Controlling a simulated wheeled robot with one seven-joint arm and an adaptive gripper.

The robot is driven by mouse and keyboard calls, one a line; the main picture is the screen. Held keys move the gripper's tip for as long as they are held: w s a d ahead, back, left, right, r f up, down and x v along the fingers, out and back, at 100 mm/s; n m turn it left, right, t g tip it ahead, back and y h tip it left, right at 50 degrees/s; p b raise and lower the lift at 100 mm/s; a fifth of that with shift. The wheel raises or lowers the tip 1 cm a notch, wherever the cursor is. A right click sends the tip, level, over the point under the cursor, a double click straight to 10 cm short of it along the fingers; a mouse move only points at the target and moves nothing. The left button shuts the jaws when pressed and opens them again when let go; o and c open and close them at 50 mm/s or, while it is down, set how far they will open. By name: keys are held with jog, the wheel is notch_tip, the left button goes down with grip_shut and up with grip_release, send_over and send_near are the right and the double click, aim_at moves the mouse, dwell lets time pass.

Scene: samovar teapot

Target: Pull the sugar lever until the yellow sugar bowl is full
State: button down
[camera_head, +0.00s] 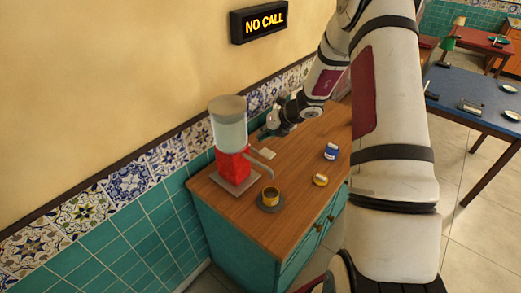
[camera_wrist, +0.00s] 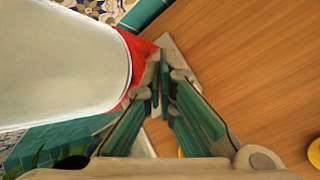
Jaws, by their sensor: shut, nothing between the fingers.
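The sugar dispenser (camera_head: 233,165) has a red body and a clear canister on top, standing on the wooden counter. Its grey lever (camera_head: 259,165) sticks out to the right of the red body and bends downward. My gripper (camera_head: 263,134) is behind and right of the dispenser, above the counter. In the wrist view my gripper (camera_wrist: 159,65) is shut and empty, with the canister (camera_wrist: 60,65) close on its left.
A blue container (camera_head: 331,152) and a yellow round item (camera_head: 320,180) stand on the right of the counter (camera_head: 300,160). The tiled wall (camera_head: 130,185) runs along the back. A "NO CALL" sign (camera_head: 259,21) hangs above.

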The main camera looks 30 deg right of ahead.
jog(key=shift+f, duration=0.95)
dwell(0.8)
jog(key=shift+s+f, duration=0.1)
jog(key=shift+f, duration=0.3)
jog(key=shift+s+f+b, duration=0.15)
jog(key=shift+f+b, duration=0.45)
jog(key=shift+f, duration=0.85)
dwell(1.3)
jog(key=shift+r, duration=0.15)
jog(key=shift+w+r, duration=0.2)
jog(key=shift+r, duration=1.55)
jog(key=shift+p, duration=0.3)
jog(key=shift+w+r+p, duration=0.2)
jog(key=shift+r+p, duration=0.15)
jog(key=shift+r, duration=2.15)
